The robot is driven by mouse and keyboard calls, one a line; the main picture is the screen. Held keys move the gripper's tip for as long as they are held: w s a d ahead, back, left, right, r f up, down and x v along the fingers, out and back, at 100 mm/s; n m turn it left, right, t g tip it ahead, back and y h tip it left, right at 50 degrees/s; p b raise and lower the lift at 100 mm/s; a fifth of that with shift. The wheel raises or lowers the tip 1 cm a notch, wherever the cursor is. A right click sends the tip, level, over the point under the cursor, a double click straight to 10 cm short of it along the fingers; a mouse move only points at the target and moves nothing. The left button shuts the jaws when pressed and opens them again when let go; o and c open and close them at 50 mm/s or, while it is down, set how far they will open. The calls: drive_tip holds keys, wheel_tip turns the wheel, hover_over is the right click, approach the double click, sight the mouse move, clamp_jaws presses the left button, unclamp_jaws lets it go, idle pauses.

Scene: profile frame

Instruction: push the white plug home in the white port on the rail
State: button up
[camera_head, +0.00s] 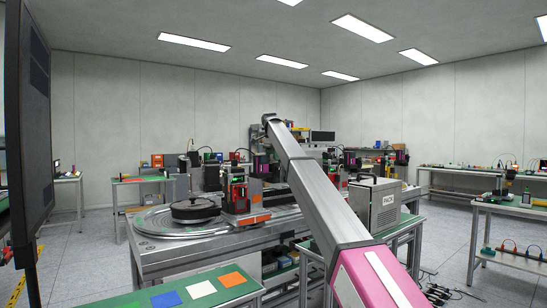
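I cannot make out the white plug, the white port or the rail in the head view. They may be hidden or too small to tell. A long grey and pink arm link, which looks like mine, rises from the bottom right to a dark joint near the middle. My gripper does not show, so I cannot see whether it holds anything.
A green-topped table (130,300) with coloured squares is in front. Benches (500,212) stand right. Floor (440,250) shows between.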

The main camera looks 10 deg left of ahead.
wheel_tip(320, 180, up, 11)
drive_tip(key=shift+s+a+f, duration=0.15)
drive_tip(key=shift+s+a, duration=0.3)
idle(0.3)
idle(0.3)
